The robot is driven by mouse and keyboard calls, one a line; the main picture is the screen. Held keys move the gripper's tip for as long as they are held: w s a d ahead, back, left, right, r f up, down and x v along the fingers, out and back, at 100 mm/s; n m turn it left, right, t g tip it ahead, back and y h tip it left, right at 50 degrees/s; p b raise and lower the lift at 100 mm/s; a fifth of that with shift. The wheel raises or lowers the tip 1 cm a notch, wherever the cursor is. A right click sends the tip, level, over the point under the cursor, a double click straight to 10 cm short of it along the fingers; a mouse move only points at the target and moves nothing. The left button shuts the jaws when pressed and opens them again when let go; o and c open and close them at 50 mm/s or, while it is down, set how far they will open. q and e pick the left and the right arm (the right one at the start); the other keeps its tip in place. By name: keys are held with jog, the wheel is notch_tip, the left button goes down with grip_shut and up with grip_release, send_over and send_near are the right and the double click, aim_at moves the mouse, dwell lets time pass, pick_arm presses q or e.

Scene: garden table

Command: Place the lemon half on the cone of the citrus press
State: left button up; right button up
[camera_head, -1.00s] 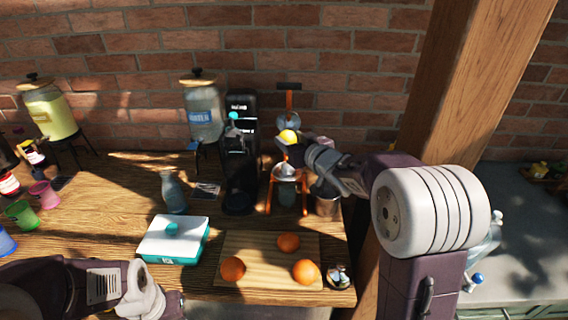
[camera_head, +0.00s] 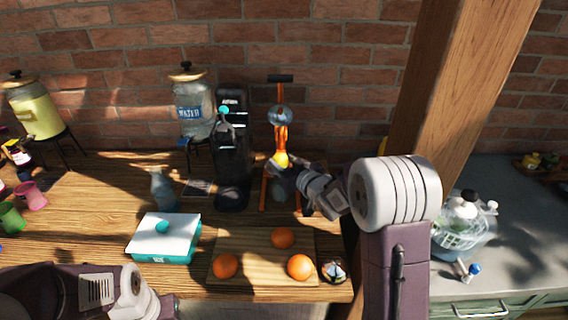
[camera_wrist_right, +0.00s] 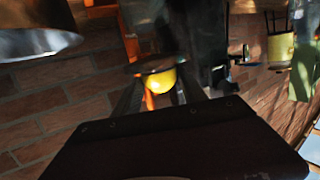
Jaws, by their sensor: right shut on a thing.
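The yellow lemon half (camera_head: 281,160) is between the fingertips of my right gripper (camera_head: 279,167), which is shut on it. It also shows between the dark fingers in the right wrist view (camera_wrist_right: 160,82). The orange citrus press (camera_head: 281,138) stands at the back of the table, its lever and metal upper cup (camera_head: 280,116) raised above the lemon half. My gripper hides the press's cone, so I cannot tell whether the lemon half touches it. My left arm enters at the bottom left; its fingers are out of view.
A black coffee machine (camera_head: 233,150) stands close left of the press. A cutting board (camera_head: 260,240) with three oranges lies in front. A white and teal box (camera_head: 165,238) and a glass bottle (camera_head: 162,188) are left. A wooden post (camera_head: 470,100) rises at the right.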

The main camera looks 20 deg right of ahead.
jog(key=shift+s+f, duration=0.1)
jog(key=shift+f, duration=0.05)
jog(key=o, duration=1.1)
jog(key=shift+c, duration=0.2)
jog(key=o, duration=0.3)
jog(key=shift+r, duration=0.4)
jog(key=v, duration=0.7)
jog(key=shift+s, duration=0.25)
jog(key=shift+f, duration=0.15)
